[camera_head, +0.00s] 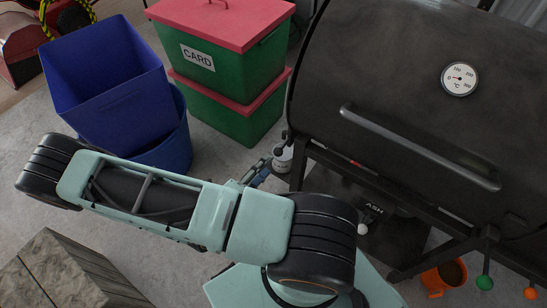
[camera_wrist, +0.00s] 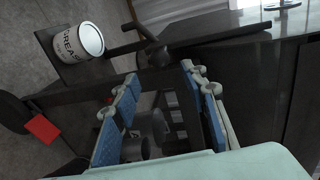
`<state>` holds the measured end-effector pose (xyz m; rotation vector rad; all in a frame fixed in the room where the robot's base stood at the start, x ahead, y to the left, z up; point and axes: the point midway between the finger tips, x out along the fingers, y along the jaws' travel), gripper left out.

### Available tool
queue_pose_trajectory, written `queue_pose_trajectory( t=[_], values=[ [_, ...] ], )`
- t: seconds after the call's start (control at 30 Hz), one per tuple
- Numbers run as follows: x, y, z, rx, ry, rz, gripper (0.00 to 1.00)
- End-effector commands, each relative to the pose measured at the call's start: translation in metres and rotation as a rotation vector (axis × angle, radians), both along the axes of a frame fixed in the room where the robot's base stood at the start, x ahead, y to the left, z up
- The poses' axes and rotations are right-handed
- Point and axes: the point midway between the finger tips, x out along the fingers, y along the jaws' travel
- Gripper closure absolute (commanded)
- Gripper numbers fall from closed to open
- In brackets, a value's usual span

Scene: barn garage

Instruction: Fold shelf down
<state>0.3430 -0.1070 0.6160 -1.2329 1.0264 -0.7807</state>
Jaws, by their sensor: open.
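A large black barrel grill (camera_head: 400,90) fills the right of the head view, with a long lid handle (camera_head: 420,148) and a round dial. No part can be clearly singled out as the folding shelf. In the wrist view, a dark flat ledge (camera_wrist: 98,70) lies under a white grease can (camera_wrist: 78,42), and a dark bar (camera_wrist: 215,38) crosses above the fingers. My gripper (camera_wrist: 159,74) is open, its two blue-padded fingers apart beside the dark grill frame with nothing clearly between them. In the head view, my gripper (camera_head: 262,173) is partly hidden by my arm, near the grill's left end.
Blue bins (camera_head: 110,85) and green boxes with red lids (camera_head: 222,45) stand behind my arm. A stone-like block (camera_head: 65,275) is at the lower left. An orange cup (camera_head: 443,277) and hanging coloured balls are below the grill.

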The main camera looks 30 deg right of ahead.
Motion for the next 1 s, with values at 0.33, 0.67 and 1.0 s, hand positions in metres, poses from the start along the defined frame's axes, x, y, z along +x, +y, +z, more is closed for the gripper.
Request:
queue_pose_trajectory(
  t=[0.33,0.67,1.0],
  values=[
    [-0.013,0.031,0.007,0.0,0.0,-0.002,0.6],
    [-0.013,0.031,0.007,0.0,0.0,-0.001,0.6],
    [-0.009,0.034,0.016,0.042,-0.083,-0.05,0.6]
  ],
)
